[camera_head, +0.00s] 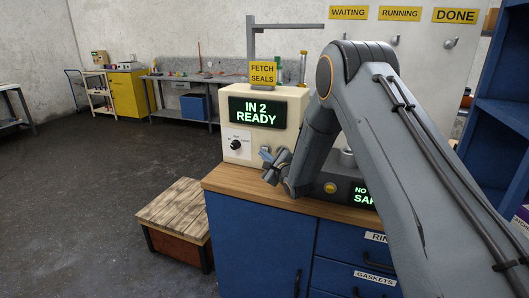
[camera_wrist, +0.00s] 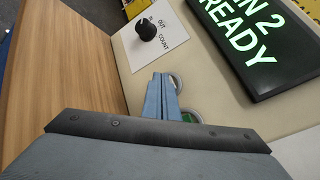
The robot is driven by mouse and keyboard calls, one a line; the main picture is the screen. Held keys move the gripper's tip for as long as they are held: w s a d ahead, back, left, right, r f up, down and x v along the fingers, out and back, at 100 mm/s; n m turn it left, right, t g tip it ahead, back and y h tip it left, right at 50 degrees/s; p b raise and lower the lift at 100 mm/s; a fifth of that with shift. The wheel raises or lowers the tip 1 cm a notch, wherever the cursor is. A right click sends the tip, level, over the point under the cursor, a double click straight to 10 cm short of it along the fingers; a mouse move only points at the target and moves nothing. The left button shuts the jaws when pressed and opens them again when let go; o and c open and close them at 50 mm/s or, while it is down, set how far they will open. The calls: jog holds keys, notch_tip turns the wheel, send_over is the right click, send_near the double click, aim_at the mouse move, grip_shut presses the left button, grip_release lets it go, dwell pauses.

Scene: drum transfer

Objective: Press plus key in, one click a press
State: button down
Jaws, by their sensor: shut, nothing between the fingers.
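A cream box (camera_head: 240,147) stands on the wooden bench top, its dark display (camera_head: 257,112) reading "IN 2 READY". My gripper (camera_head: 267,155) is in front of the box's lower right face, its fingers shut together and empty. In the wrist view the fingertips (camera_wrist: 161,77) are at a round ringed key (camera_wrist: 178,82), largely hidden behind them; I cannot tell whether they touch it. A second ringed key with a green centre (camera_wrist: 188,117) is partly hidden beside the fingers. I cannot read which key is plus. A black knob (camera_wrist: 146,29) sits on a white plate marked IN, OUT and COUNT.
A yellow "FETCH SEALS" sign (camera_head: 263,73) stands on the box. A second green-lit display (camera_head: 361,193) is partly behind my arm. The bench (camera_head: 230,182) has blue drawers below. A wooden-topped step (camera_head: 172,213) stands at left on open floor.

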jog(key=shift+s+a, duration=0.1)
jog(key=shift+s, duration=0.05)
jog(key=s, duration=0.2)
jog(key=s+a+p, duration=0.2)
jog(key=s, duration=0.1)
jog(key=shift+s, duration=0.3)
dwell(0.3)
dwell(2.3)
